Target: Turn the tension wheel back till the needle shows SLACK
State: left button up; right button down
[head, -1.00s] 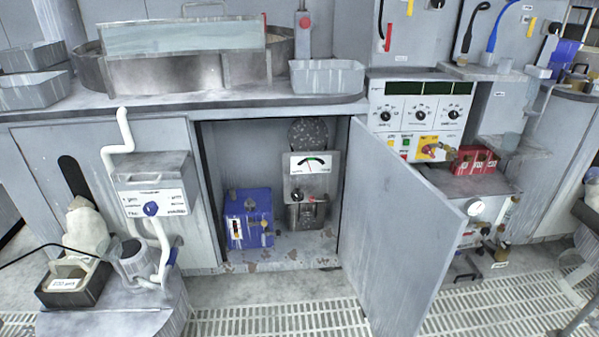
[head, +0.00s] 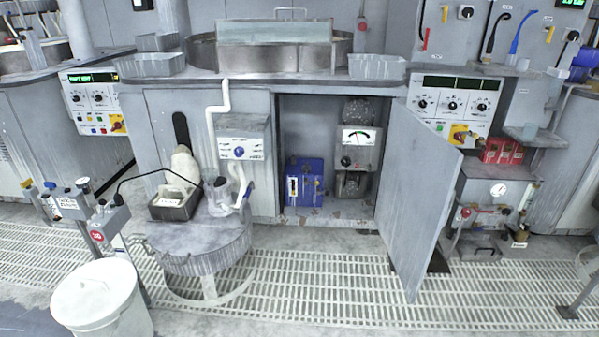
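The tension gauge (head: 358,137) is a white dial with a coloured arc and a dark needle, on a grey unit inside the open cabinet. The needle is near the middle of the dial; its lettering is too small to read. A small dark knob (head: 346,161) sits below the dial at the left of the unit. A dark speckled round part (head: 358,111) is above the dial. I cannot tell for sure which of these is the tension wheel. Neither of my grippers is in view.
The cabinet door (head: 420,190) stands open at the right of the opening. A blue box (head: 304,183) is beside the gauge unit. A round grey stand (head: 200,250) is left of the opening, and a white bucket (head: 95,298) is front left. Grating floor (head: 310,285) before the cabinet is clear.

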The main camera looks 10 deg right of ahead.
aim_at(346, 161)
jog(key=u, duration=0.25)
jog(key=i, duration=1.55)
jog(key=z, duration=1.15)
jog(key=i, duration=1.25)
jog(key=z, duration=1.35)
